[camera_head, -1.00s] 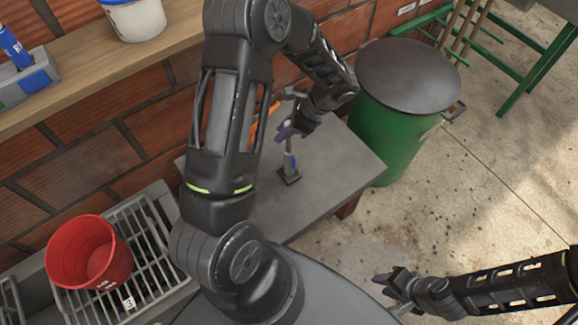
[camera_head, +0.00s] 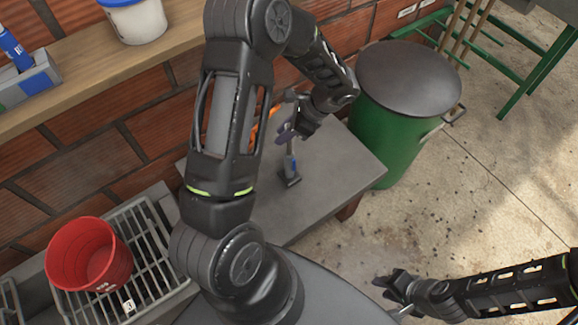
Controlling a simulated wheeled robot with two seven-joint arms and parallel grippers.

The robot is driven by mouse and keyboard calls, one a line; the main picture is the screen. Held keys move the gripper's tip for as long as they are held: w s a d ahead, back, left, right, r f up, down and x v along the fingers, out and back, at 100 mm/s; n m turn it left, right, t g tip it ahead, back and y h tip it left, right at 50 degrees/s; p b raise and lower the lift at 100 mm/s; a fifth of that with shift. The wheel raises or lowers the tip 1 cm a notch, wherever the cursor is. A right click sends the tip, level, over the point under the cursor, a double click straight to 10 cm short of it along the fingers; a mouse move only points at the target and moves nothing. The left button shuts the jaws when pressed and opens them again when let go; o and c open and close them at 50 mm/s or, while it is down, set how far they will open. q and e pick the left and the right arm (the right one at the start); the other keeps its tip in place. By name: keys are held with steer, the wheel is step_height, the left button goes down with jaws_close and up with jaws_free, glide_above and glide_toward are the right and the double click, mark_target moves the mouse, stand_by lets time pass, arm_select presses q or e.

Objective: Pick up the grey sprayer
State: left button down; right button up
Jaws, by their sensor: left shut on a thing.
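The grey sprayer (camera_head: 290,165) stands on the grey table, with a slim grey body, a blue mark and a dark flat foot. My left gripper (camera_head: 288,134) reaches down from above and is shut on its upper part. The gripper hides much of the top, so the exact grip is hard to see. The foot appears to be at the table surface; I cannot tell whether it touches. My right gripper (camera_head: 388,293) is at the lower right, away from the table, with its fingers apart and nothing visible between them.
The grey table (camera_head: 340,170) has bare room right of the sprayer. An orange thing (camera_head: 253,131) is partly hidden behind my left arm. A green lidded bin (camera_head: 395,125) stands beside the table. A red bucket (camera_head: 88,255) sits on a grating at the left.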

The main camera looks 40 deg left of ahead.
arm_select(q)
step_height(320, 180, up, 10)
stand_by(0.6)
stand_by(0.5)
